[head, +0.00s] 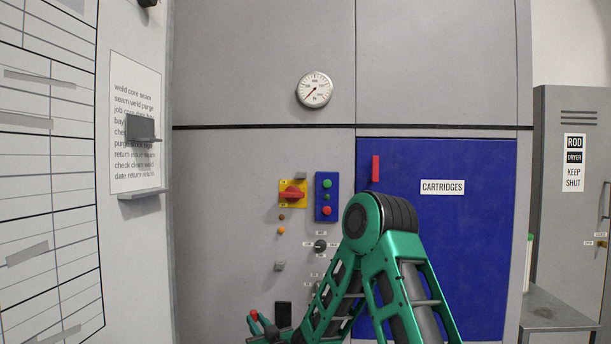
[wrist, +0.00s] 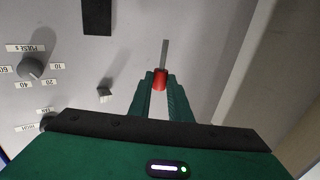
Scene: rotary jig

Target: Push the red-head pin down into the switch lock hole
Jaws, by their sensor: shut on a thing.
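The pin has a red head (wrist: 160,80) and a thin grey shank (wrist: 165,54). In the wrist view my gripper (wrist: 160,86) is shut on the red head, and the shank points away from the fingers. In the head view my gripper (head: 258,320) and the red head (head: 254,315) are low at the left of my arm, in front of the grey panel and well below the switch. The switch is a red rotary handle (head: 292,195) on a yellow plate (head: 285,205). Its lock hole is too small to make out. The switch is not in the wrist view.
A blue box with buttons (head: 327,197) stands right of the switch. Small lamps (head: 281,230), a knob (head: 320,246), a grey block (head: 279,266) and a dark rectangle (head: 283,313) are below. A blue door (head: 470,235) is at the right, partly behind my arm.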

